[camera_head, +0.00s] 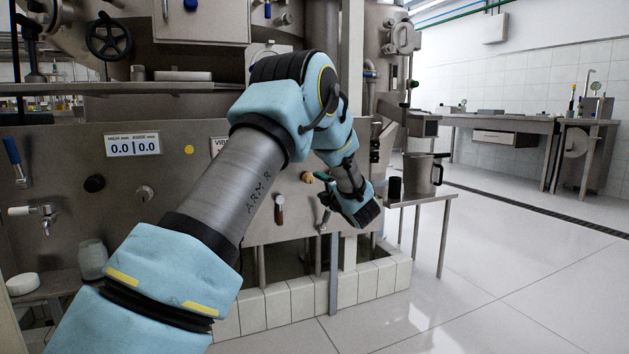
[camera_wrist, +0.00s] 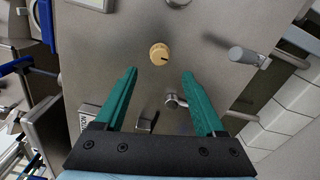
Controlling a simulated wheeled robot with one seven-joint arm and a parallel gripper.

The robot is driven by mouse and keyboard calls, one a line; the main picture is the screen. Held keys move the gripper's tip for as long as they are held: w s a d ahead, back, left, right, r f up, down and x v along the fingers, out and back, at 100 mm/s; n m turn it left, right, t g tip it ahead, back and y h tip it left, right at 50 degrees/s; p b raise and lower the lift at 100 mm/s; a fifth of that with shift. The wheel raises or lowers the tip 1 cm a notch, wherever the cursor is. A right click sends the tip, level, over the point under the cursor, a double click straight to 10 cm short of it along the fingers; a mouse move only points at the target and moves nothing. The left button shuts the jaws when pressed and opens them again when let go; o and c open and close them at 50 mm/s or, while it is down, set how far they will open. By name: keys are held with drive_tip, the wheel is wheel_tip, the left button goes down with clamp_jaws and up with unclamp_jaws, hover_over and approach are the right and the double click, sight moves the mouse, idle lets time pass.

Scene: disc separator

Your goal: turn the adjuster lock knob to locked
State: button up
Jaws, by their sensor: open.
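A round beige knob (camera_wrist: 159,53) with a short dark mark on its face sits on the grey steel panel (camera_wrist: 215,85). I take it to be the adjuster lock knob; I see no readable label beside it. It also shows as a small knob in the head view (camera_head: 308,177). My gripper (camera_wrist: 159,72) has its two green fingers spread, with the knob between and just beyond the tips in the wrist view. Nothing is held. Whether the fingertips touch the panel cannot be told. In the head view my gripper (camera_head: 322,188) is close to the panel, partly hidden by my wrist.
A metal fitting (camera_wrist: 173,101) lies between the fingers, and a grey cylindrical handle (camera_wrist: 244,57) sticks out at right. Another knob (camera_wrist: 178,3) is at the top edge. A brown-handled lever (camera_head: 279,208) hangs left of my gripper. A side table (camera_head: 418,199) carries a metal jug (camera_head: 420,174).

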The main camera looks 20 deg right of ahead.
drive_tip(key=shift+s+d+p, duration=0.2)
drive_tip(key=shift+s+p, duration=0.1)
drive_tip(key=shift+s, duration=1.55)
